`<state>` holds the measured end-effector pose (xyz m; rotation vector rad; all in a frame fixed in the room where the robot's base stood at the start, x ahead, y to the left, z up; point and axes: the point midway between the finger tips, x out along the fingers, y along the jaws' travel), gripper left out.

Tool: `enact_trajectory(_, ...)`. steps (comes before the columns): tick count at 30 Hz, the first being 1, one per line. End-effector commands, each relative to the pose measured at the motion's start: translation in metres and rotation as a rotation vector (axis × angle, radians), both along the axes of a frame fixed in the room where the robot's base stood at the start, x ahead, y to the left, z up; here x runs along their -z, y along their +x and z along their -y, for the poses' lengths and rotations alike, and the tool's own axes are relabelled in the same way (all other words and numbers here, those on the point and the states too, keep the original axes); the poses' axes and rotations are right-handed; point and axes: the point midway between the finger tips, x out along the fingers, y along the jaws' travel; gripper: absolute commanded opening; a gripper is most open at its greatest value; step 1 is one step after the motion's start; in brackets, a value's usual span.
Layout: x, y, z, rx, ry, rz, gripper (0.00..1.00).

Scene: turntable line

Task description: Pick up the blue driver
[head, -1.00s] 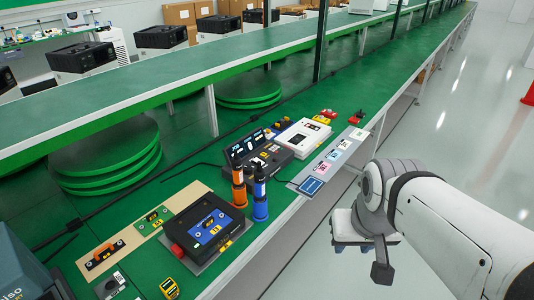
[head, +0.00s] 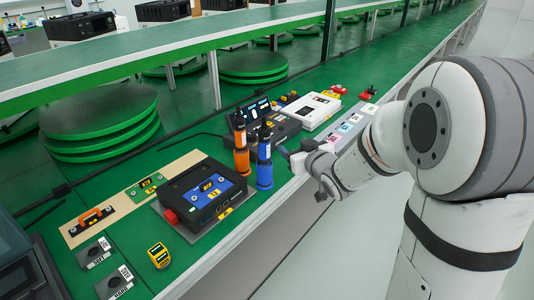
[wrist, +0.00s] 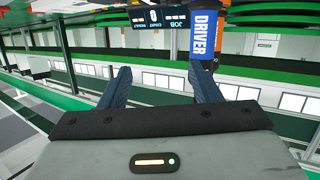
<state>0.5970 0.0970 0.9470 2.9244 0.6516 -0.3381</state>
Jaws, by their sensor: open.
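The blue driver (head: 264,165) stands upright at the front edge of the green bench, just right of the orange driver (head: 241,150). My gripper (head: 287,153) is beside it on its right, at about the height of its upper half. In the wrist view the blue driver (wrist: 204,35), labelled DRIVER, shows at the top, in line with the right finger rather than centred between the fingers. My gripper (wrist: 163,80) is open there with nothing between its fingers. Whether the right finger touches the driver cannot be told.
A black device with a blue panel (head: 207,190) lies left of the drivers. A black display unit (head: 250,113) stands behind them, with a white box (head: 312,110) farther back. A yellow meter (head: 159,255) lies at the front left. The aisle at right is clear.

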Motion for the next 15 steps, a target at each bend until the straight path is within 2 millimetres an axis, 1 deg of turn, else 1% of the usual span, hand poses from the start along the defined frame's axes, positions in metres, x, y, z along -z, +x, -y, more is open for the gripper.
enact_trajectory(1, 0.022, 0.005, -0.013, -0.054, 0.036, 0.035, 0.57)
enact_trajectory(3, 0.031, 0.006, -0.027, -0.122, 0.088, 0.082, 0.57)
enact_trajectory(6, 0.037, 0.006, -0.042, -0.193, 0.146, 0.131, 0.57)
enact_trajectory(10, 0.04, 0.006, -0.052, -0.241, 0.188, 0.161, 0.57)
enact_trajectory(15, 0.038, 0.017, -0.064, -0.253, 0.197, 0.169, 0.57)
